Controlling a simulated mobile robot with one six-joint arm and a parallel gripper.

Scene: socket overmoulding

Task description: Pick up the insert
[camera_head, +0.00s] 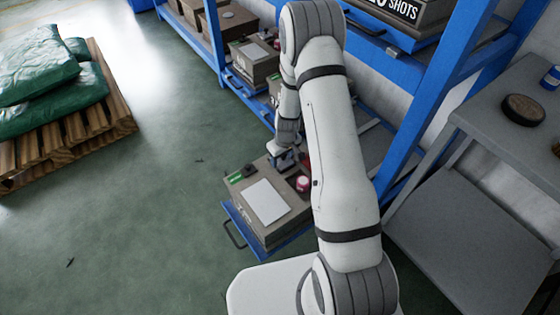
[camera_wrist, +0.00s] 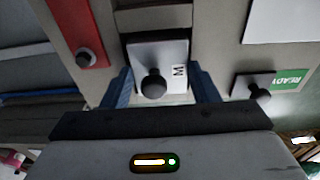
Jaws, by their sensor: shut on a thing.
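The insert (camera_wrist: 174,55) is a pale metal plate with a black knob and a letter M, seen in the wrist view. My gripper (camera_wrist: 160,80) has its two blue fingers shut on it, one at each side. The insert lies against a dark opening in the top of a grey-brown box; I cannot tell whether it is seated or lifted. In the head view my gripper (camera_head: 285,157) is low over the far part of that box (camera_head: 272,232), and the insert is hidden there.
The box rests on a blue pull-out tray (camera_head: 237,222) by a blue rack (camera_head: 212,40). A red piece with a knob (camera_wrist: 75,25) and another knobbed piece (camera_wrist: 252,85) by a green READY label flank the insert.

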